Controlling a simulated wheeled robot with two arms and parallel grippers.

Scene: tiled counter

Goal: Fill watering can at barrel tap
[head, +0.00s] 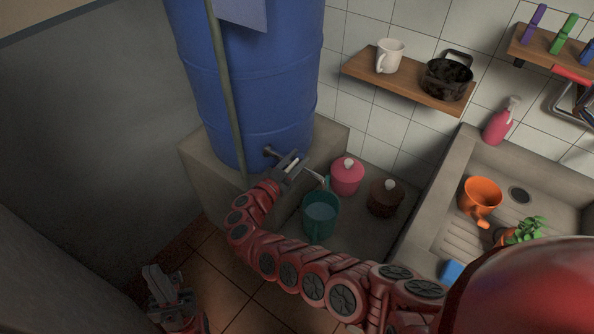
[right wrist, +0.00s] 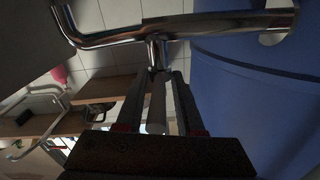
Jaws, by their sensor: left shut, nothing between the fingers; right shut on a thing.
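The blue barrel (head: 250,85) stands on a concrete ledge, with a metal tap (head: 270,152) low on its side. My right gripper (head: 292,164) is at the tap, shut on the tap handle. In the right wrist view the chrome tap (right wrist: 190,24) crosses the top and its pale handle (right wrist: 157,105) lies between the fingers (right wrist: 158,95). The green watering can (head: 320,212) stands upright below the tap, to the right of my right gripper, with a pale blue surface inside. My left gripper (head: 166,285) is shut and empty, low at the left, away from the can.
A wall shelf (head: 408,83) bears a white mug and a black pot.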

